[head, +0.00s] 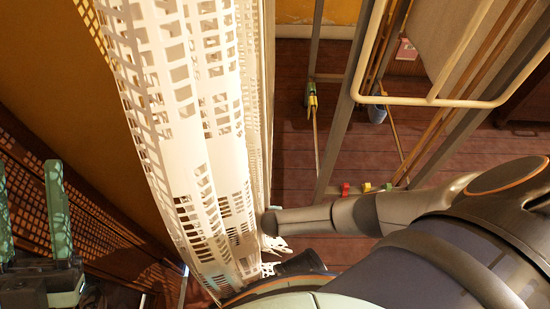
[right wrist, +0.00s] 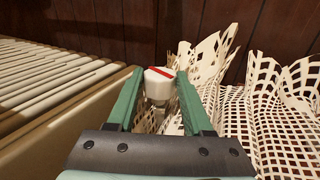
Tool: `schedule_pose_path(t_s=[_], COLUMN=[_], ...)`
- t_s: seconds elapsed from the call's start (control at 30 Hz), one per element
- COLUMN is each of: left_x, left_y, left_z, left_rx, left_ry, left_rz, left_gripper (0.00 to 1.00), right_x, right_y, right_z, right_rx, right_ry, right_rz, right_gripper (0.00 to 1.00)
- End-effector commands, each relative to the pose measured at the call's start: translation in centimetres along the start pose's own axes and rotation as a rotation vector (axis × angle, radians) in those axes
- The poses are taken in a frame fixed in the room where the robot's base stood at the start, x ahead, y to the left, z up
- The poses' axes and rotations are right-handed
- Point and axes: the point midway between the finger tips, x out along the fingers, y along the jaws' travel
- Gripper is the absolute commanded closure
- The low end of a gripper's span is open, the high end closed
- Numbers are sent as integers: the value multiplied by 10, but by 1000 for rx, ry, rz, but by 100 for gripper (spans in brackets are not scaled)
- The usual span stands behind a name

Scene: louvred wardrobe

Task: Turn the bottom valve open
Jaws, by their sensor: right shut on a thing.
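The bottom valve (right wrist: 160,82) shows in the right wrist view as a white knob with a red stripe across its top. It sits at the end of the radiator, between the green fingers of my right gripper (right wrist: 159,90). That gripper is shut on the knob, with one finger on each side. In the head view the valve and the right gripper are hidden behind the curtain and my own arm. My left gripper (head: 29,180) stands at the left edge of the head view, open and empty with its fingers wide apart.
A white cut-out curtain (head: 185,130) hangs in the middle of the head view, and its lower folds lie right of the valve in the right wrist view (right wrist: 275,115). A ribbed cream radiator (right wrist: 50,85) lies to the left there. A metal-framed rack (head: 345,110) stands right of the curtain.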

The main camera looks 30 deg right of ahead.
Motion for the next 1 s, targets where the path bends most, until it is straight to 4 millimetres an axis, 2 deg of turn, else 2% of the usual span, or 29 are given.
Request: schedule_pose_path(t_s=[0.43, 0.47, 0.7, 1.0], left_x=[0, 0, 1, 2], left_y=[1, 1, 1, -1], left_z=[0, 0, 0, -1], left_rx=[0, 0, 0, -3], left_ry=[-1, -1, -1, 0], left_rz=[4, 4, 2, -6], left_gripper=[50, 50, 50, 50], right_x=[0, 0, 0, -1], right_y=[-1, -1, -1, 0], right_z=[1, 1, 1, 0], right_rx=[0, 0, 0, -1], right_ry=[0, 0, 1, 2], right_rz=[26, 26, 26, 26], right_gripper=[100, 47, 20, 19])
